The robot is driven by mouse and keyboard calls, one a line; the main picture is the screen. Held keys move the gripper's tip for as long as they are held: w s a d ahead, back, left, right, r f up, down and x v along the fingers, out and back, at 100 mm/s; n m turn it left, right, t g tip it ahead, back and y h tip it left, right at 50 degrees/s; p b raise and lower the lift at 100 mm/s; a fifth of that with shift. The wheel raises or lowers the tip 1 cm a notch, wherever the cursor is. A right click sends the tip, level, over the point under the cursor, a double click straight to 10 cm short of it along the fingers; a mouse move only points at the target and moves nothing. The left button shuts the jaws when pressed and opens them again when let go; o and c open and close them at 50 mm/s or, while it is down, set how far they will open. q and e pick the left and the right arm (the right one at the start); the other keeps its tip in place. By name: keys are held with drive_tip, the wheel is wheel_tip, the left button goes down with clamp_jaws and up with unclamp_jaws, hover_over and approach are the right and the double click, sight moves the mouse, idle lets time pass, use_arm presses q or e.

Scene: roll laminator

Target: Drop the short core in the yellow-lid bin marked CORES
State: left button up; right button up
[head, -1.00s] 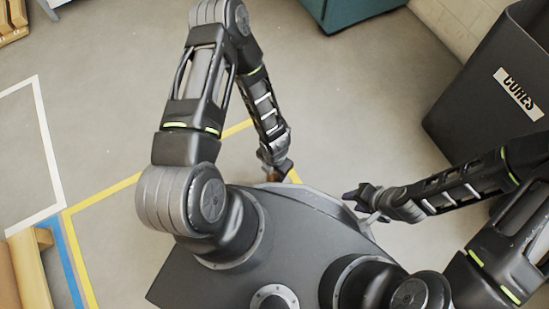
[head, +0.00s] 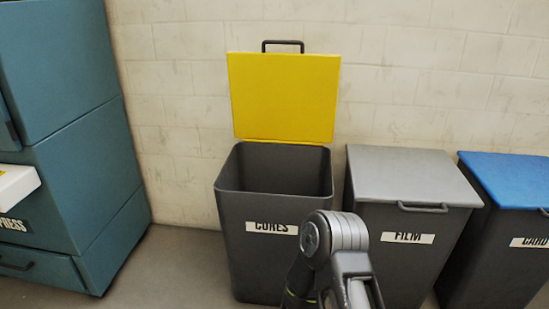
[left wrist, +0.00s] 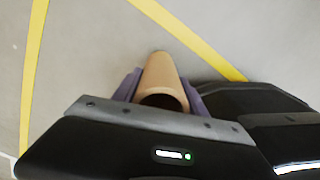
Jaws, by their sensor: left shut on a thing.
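The CORES bin (head: 274,245) is dark grey and stands against the wall in the head view. Its yellow lid (head: 284,97) is raised, so the bin's mouth is open. The short core (left wrist: 162,80), a tan hollow tube, is held in my left gripper (left wrist: 160,92) in the left wrist view, with floor behind it. The gripper's purple fingers are on both sides of the core. An arm link of mine overlaps the bin's front right corner in the head view. Neither gripper shows in the head view, and my right gripper is out of sight.
A grey-lidded FILM bin (head: 410,195) stands close on the right of the CORES bin, its lid shut. A blue-lidded bin (head: 515,185) is further right, also shut. A teal cabinet (head: 70,130) stands at the left. Yellow floor lines (left wrist: 190,40) cross the grey floor.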

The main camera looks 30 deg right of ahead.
use_arm(q)
drive_tip(key=w+a+r+n, duration=0.6)
drive_tip(key=w+a+n, duration=0.15)
drive_tip(key=n, duration=0.55)
drive_tip(key=w+a+r+n, duration=0.65)
drive_tip(key=a+n, duration=0.25)
drive_tip(key=n, duration=0.4)
drive_tip(key=w+d+r+n, duration=0.4)
drive_tip(key=w+r, duration=0.1)
drive_tip(key=r, duration=0.5)
drive_tip(key=w+d+r+n, duration=0.4)
drive_tip(key=d+r, duration=0.1)
drive_tip(key=r, duration=0.5)
drive_tip(key=w+d+r+n, duration=0.4)
drive_tip(key=w+d+r, duration=0.1)
drive_tip(key=r, duration=0.5)
drive_tip(key=shift+w+n, duration=0.3)
drive_tip(key=shift+w, duration=0.05)
